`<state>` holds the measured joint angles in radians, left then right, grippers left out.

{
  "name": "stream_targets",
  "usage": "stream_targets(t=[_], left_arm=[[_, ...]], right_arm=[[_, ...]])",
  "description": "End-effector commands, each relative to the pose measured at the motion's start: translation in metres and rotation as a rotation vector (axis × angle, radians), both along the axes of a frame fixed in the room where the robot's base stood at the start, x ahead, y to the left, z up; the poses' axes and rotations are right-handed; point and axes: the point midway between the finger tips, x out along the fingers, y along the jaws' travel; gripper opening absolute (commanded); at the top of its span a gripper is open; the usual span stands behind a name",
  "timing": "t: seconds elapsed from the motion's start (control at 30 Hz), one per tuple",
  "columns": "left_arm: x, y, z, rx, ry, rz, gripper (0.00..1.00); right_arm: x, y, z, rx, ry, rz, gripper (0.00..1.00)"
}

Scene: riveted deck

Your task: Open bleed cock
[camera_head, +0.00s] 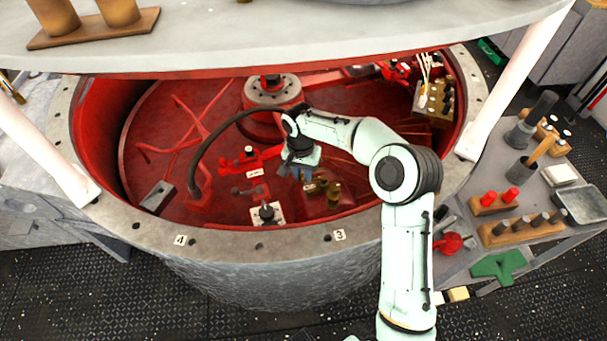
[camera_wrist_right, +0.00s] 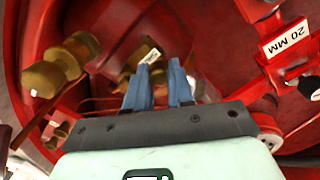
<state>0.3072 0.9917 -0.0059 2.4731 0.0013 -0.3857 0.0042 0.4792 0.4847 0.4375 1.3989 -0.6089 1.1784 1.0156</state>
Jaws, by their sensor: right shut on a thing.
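My right arm reaches over the rim into the red well. In the head view my right gripper (camera_head: 302,175) points down among small fittings near the well's front. In the right wrist view its two blue fingers (camera_wrist_right: 161,80) are closed around a small part of the bleed cock, which they mostly hide. Brass fittings (camera_head: 333,191) stand just right of the gripper. In the wrist view brass shows just behind the left finger (camera_wrist_right: 128,72), with a small white tag (camera_wrist_right: 151,57) at the fingertips. My left gripper is not in view.
A red fitting with a "20 MM" label (camera_wrist_right: 286,38) is at the wrist view's right, and a larger brass knob (camera_wrist_right: 45,78) at its left. A black hose (camera_head: 203,150) curves left of the gripper. A round pale slab (camera_head: 300,40) overhangs the well. A tool bench (camera_head: 500,255) stands at right.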

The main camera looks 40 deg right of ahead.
Motion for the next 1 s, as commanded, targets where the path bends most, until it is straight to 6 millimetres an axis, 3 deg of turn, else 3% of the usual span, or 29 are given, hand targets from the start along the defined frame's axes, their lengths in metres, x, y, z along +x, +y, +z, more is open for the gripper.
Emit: stream_targets(t=[0.5, 1.0], left_arm=[[0.008, 0.0, 0.021, 0.0, -0.009, 0.0, 0.43], [0.011, 0.0, 0.028, 0.0, -0.013, 0.0, 0.43]], right_arm=[[0.019, -0.014, 0.002, -0.001, -0.001, -0.367, 0.0], [0.024, -0.021, 0.001, -0.001, -0.002, -0.494, 0.0]])
